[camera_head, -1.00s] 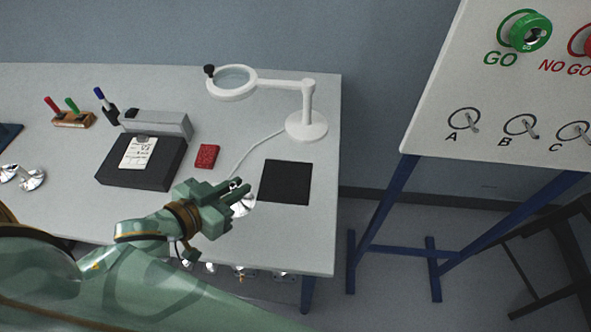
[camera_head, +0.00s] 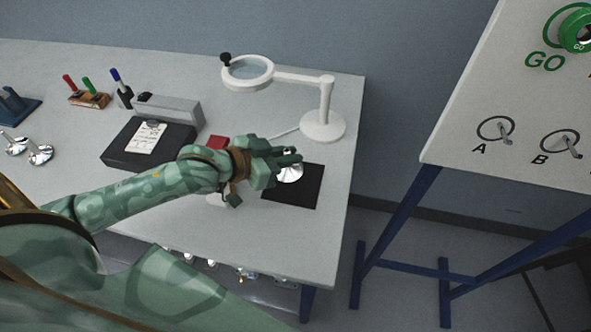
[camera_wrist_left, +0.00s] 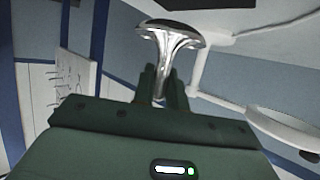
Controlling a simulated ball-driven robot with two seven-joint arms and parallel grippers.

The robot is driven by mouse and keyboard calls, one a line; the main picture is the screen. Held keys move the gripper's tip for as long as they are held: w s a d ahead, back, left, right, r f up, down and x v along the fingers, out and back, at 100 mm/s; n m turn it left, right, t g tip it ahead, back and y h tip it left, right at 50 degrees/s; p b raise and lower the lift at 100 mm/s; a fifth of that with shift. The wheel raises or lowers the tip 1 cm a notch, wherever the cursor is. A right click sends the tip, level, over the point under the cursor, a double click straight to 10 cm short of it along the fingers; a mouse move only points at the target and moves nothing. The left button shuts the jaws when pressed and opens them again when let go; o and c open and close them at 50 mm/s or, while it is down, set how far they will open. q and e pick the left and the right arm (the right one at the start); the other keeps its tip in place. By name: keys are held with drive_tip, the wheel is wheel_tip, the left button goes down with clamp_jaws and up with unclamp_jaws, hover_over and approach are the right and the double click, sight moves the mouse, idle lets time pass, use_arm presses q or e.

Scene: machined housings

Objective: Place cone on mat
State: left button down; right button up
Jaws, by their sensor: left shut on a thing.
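The cone is a shiny metal piece with a flared round base (camera_head: 290,174). My left gripper (camera_head: 289,157) is shut on its narrow stem. The left wrist view shows the cone (camera_wrist_left: 170,38) between the fingers (camera_wrist_left: 160,84), its flared end pointing away from the gripper. The mat is a black square (camera_head: 306,197) near the table's right end. In the head view the cone overlaps the mat's upper left part. In the wrist view a strip of pale table shows between the cone's rim and the mat (camera_wrist_left: 200,3). I cannot tell whether the cone touches anything. My right gripper is out of view.
A white magnifier lamp (camera_head: 323,124) stands just behind the mat. A red block (camera_head: 217,142) and a black box with a paper label (camera_head: 145,140) lie left. Two more shiny metal pieces (camera_head: 40,155) are at far left. The table's right edge is close to the mat.

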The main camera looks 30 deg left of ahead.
sight(294, 166)
use_arm(q)
drive_tip(key=shift+w+d+f, duration=0.25)
drive_tip(key=shift+w+f, duration=0.25)
drive_tip(key=shift+f, duration=0.15)
drive_tip(key=f+b, duration=0.1)
drive_tip(key=f, duration=0.1)
drive_tip(key=f+b, duration=0.1)
drive_tip(key=f, duration=0.1)
drive_tip(key=shift+w+d+b, duration=0.15)
drive_tip(key=shift+w+b, duration=0.15)
drive_tip(key=shift+r, duration=0.15)
drive_tip(key=c, duration=1.4)
unclamp_jaws()
drive_tip(key=p+v, duration=0.4)
drive_tip(key=v, duration=0.8)
drive_tip(key=shift+s, duration=0.1)
